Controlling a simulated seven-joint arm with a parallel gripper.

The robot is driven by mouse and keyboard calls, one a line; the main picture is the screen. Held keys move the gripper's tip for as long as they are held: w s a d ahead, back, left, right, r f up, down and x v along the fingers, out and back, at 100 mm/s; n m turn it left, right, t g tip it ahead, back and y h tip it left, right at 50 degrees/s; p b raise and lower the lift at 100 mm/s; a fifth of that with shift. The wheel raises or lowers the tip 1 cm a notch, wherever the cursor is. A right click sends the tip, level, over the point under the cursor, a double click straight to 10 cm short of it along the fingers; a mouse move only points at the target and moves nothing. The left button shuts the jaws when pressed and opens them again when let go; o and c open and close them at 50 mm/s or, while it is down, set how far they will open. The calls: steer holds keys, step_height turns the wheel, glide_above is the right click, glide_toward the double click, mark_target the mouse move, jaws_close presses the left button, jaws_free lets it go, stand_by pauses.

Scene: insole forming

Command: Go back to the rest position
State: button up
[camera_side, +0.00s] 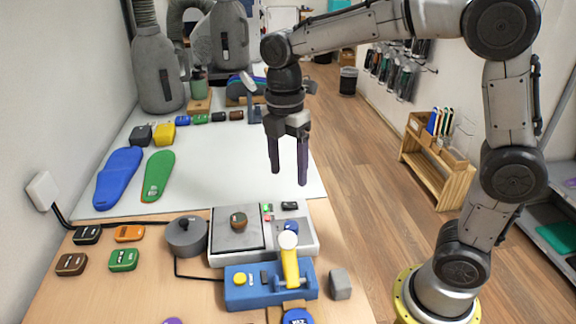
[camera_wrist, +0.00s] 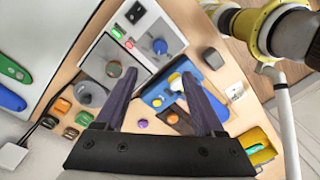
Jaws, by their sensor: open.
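My gripper (camera_side: 288,178) is open and empty, pointing down in the air above the right part of the bench in the side view. In the wrist view its two dark fingers (camera_wrist: 163,98) stand wide apart with nothing between them. Below and in front of it is a grey forming machine (camera_side: 309,236) with a dark plate and a round brown-green knob (camera_side: 239,222). The machine also shows in the wrist view (camera_wrist: 165,22). A blue base with a yellow lever (camera_side: 290,262) stands just in front of the machine.
A blue insole (camera_side: 118,177) and a green insole (camera_side: 158,175) lie on the white mat (camera_side: 215,165) at left. A grey round pot (camera_side: 186,236) and several small coloured blocks (camera_side: 129,233) lie front left. Grey machines (camera_side: 157,70) stand at the back. The mat's middle is clear.

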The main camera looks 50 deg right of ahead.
steer(key=s+d+r+m+t, duration=0.35)
steer(key=s+r, duration=0.25)
steer(key=s, duration=0.4)
steer(key=s+f+m+t, duration=0.2)
steer(key=s+f+m, duration=0.3)
steer(key=m, duration=0.8)
steer(key=shift+s+d+f+m+t, duration=0.15)
steer(key=shift+s+d+m+t, duration=0.2)
steer(key=shift+s, duration=0.7)
